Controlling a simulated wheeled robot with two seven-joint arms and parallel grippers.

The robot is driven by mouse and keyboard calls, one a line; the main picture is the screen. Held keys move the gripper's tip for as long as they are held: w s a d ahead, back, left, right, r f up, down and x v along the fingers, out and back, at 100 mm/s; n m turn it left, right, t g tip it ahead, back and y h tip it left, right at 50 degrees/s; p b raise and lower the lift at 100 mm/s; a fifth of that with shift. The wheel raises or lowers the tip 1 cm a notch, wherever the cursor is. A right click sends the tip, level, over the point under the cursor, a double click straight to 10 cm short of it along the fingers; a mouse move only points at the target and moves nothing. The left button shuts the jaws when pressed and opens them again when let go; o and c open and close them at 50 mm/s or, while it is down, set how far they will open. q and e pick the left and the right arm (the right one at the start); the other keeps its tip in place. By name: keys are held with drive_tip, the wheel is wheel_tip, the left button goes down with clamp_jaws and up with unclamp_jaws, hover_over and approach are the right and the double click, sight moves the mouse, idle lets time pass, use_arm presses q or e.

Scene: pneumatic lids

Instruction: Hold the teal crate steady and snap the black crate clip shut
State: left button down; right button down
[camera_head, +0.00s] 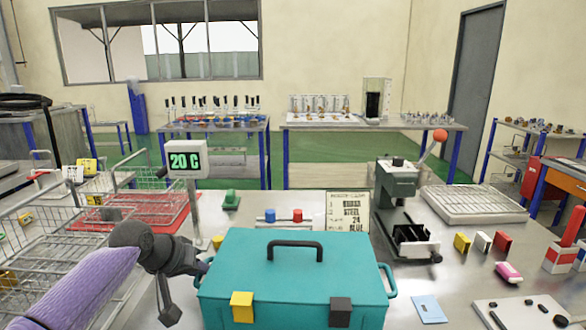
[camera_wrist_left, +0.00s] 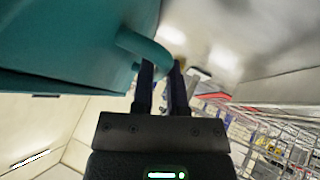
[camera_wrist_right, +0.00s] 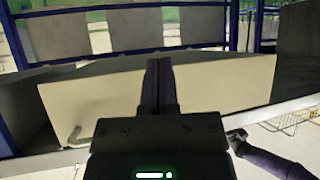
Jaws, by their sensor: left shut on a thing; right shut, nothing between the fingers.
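The teal crate (camera_head: 300,265) stands on the metal bench at the front centre, its lid on, with a black handle on top. The black crate clip (camera_head: 340,311) is on the front right of the crate; I cannot tell whether it is latched. A yellow clip (camera_head: 242,306) is at the front left. My left gripper (camera_head: 201,268) is at the crate's left side handle; in the left wrist view its fingers (camera_wrist_left: 160,78) are shut on that teal side handle (camera_wrist_left: 146,46). My right gripper (camera_wrist_right: 160,75) is shut and empty, outside the head view and away from the crate.
A grey press (camera_head: 397,195) with a red knob stands behind the crate to the right. Wire baskets (camera_head: 60,255) are at the left. A blue card (camera_head: 428,309) and a dish of small black parts (camera_head: 530,311) lie right of the crate. A sign (camera_head: 348,212) stands behind it.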

use_arm(q)
drive_tip(key=c, duration=0.6)
unclamp_jaws()
use_arm(e)
drive_tip(key=shift+g, duration=0.7)
drive_tip(key=f, duration=0.1)
drive_tip(key=s+f, duration=0.1)
drive_tip(key=f, duration=0.1)
drive_tip(key=s+d+f, duration=0.1)
drive_tip(key=shift+f, duration=0.15)
